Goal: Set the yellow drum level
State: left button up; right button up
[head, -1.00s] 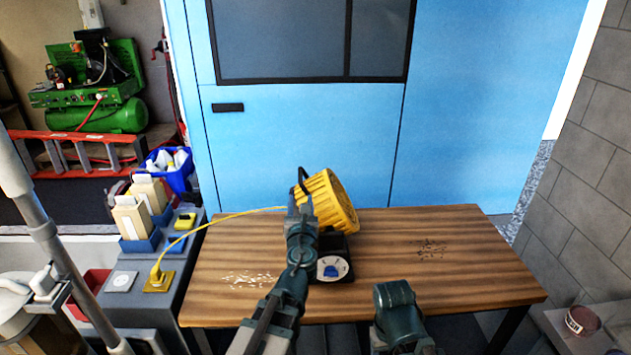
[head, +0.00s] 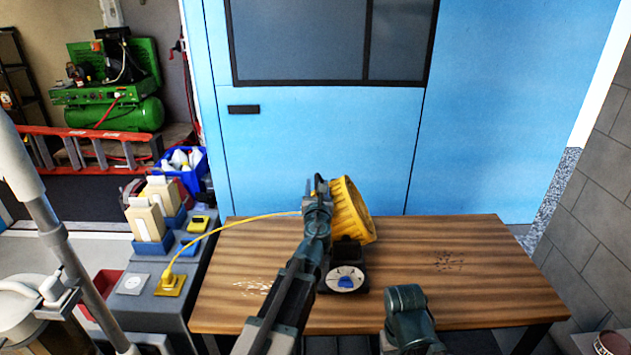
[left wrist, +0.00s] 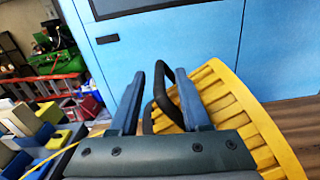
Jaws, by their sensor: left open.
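The yellow drum (head: 352,210) is ribbed and tilted, with its wide rim toward the right. It sits on a black stand with a white round dial and blue knob (head: 346,281) on the wooden table. My left gripper (head: 317,184) is at the drum's left side, open. In the left wrist view its two fingers (left wrist: 162,97) stand on either side of the drum's black handle (left wrist: 167,85), and the drum (left wrist: 232,110) fills the right. The fingers are not closed on the handle. My right arm shows at the table's front, but its fingers are not visible.
The wooden table (head: 470,275) is mostly clear on the right, with dark specks; pale bits (head: 262,287) lie at left. A yellow cable runs from the drum to a yellow socket (head: 170,285) on the grey side bench. A blue cabinet (head: 320,150) stands behind.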

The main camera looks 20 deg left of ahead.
pick_arm(q)
jog(key=shift+x, duration=1.1)
grip_shut()
jog(key=shift+s, duration=0.1)
dwell(0.5)
